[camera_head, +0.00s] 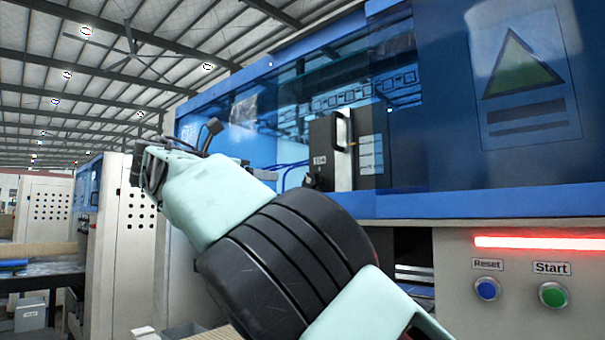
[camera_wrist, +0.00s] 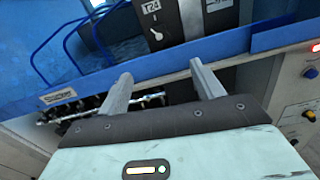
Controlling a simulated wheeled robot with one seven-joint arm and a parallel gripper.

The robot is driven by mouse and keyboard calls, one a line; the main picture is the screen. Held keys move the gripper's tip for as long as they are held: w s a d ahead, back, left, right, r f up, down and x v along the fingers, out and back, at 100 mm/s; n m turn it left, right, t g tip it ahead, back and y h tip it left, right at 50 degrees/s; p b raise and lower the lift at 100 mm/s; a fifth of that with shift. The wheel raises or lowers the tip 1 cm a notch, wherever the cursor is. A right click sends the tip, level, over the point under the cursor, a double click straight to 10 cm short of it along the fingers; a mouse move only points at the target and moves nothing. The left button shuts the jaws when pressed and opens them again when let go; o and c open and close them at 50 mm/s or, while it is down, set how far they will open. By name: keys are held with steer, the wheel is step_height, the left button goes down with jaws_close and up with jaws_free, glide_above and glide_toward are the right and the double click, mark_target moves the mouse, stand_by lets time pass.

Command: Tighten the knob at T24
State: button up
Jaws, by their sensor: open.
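The T24 unit is a dark box (camera_head: 321,150) with a silver front plate and a black handle, standing in the blue machine's opening in the head view. In the wrist view its T24 label (camera_wrist: 151,7) shows at the top, with a small white knob (camera_wrist: 156,34) below it on the dark face. My gripper (camera_wrist: 158,82) is open and empty, its two grey fingers apart, below the knob and short of it in the picture.
The blue machine frame (camera_head: 450,204) has an edge running below the unit. Blue cables (camera_wrist: 55,45) hang left of the unit. A blue Reset button (camera_head: 487,289) and a green Start button (camera_head: 552,295) sit on the front panel, under a lit red bar (camera_head: 540,243).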

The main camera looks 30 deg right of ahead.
mark_target(312, 180)
steer(key=p+x, duration=0.4)
steer(key=x, duration=1.3)
steer(key=shift+d+f, duration=0.1)
steer(key=c, duration=1)
